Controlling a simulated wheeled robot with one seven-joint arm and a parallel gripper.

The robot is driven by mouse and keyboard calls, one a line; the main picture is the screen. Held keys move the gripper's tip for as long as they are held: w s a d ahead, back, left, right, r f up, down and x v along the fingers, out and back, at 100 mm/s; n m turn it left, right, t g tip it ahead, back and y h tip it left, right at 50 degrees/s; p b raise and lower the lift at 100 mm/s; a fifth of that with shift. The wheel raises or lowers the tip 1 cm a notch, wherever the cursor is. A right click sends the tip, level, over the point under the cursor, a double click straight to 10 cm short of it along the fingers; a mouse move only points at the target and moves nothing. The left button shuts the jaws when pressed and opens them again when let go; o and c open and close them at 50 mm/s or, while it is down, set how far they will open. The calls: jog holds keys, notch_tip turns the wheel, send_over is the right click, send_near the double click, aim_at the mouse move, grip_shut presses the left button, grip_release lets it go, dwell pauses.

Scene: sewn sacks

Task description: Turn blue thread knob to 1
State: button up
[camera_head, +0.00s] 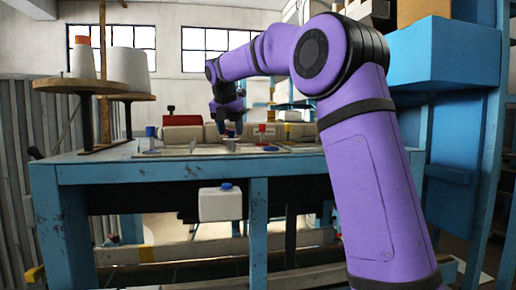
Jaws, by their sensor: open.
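My gripper (228,132) hangs over the blue workbench (105,172), at the end of my purple arm, and points down. It is small in view; its fingers are apart and I see nothing held. Several small blue parts could be the thread knob: a blue cap (150,131) at the bench's left, a flat blue piece (270,148) right of my gripper, and a blue knob (226,186) on a white box below the bench edge. I cannot tell which is the thread knob. No number marks are readable.
Large thread cones stand on a round wooden shelf (75,85) at the left. Red knobs (262,128) and pale machine parts (183,133) lie along the bench's back. A blue cabinet (440,60) stands at the right. My arm hides part of the bench's right side.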

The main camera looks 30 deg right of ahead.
jog(key=shift+n, duration=0.5)
jog(key=v, duration=1.1)
jog(key=s+a+f+m, duration=0.2)
jog(key=s+f+m, duration=0.2)
jog(key=s, duration=0.4)
jog(key=s+a+f+m+t+y, duration=0.1)
jog(key=s+f+m, duration=0.3)
jog(key=s+m, duration=0.3)
jog(key=s+a+f+m+y, duration=0.1)
jog(key=s+f+m, duration=0.4)
jog(key=s, duration=0.5)
jog(key=shift+s+a+m+t, duration=0.2)
jog(key=shift+a+m+t, duration=0.1)
jog(key=shift+a+m, duration=0.45)
